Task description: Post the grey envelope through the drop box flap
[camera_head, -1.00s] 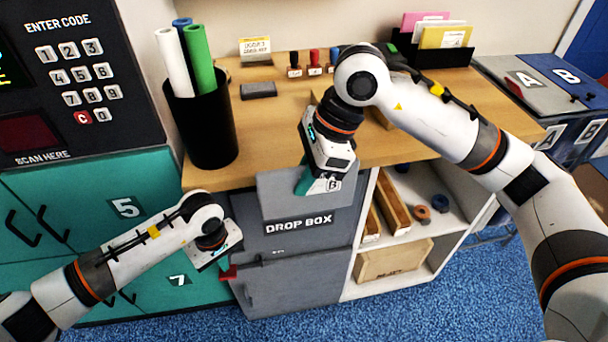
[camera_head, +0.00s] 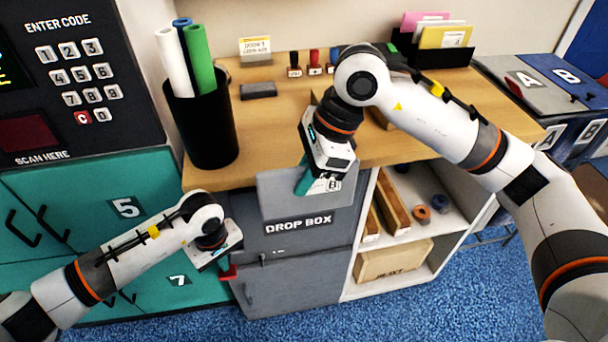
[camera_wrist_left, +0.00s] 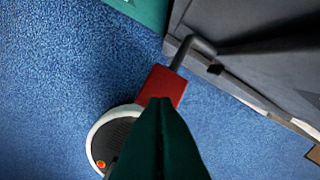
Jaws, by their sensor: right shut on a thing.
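The grey envelope (camera_head: 277,197) hangs in front of the top of the grey drop box (camera_head: 290,285), above its "DROP BOX" lettering. It bears a white label marked B. My right gripper (camera_head: 306,184) is shut on its upper edge from above. The envelope covers the box's top front, so I cannot tell how the flap stands. My left gripper (camera_head: 222,262) is low at the box's left side, by a red grip (camera_head: 229,273) on a dark lever. In the left wrist view its teal fingers (camera_wrist_left: 160,105) are together, overlapping the red grip (camera_wrist_left: 162,84); contact is unclear.
The wooden counter (camera_head: 262,125) carries a black bin of rolls (camera_head: 203,130), stamps and a black file holder (camera_head: 430,50). Teal lockers (camera_head: 90,210) stand left. A white open shelf (camera_head: 447,212) with tape rolls and a carton stands right. Blue carpet lies in front.

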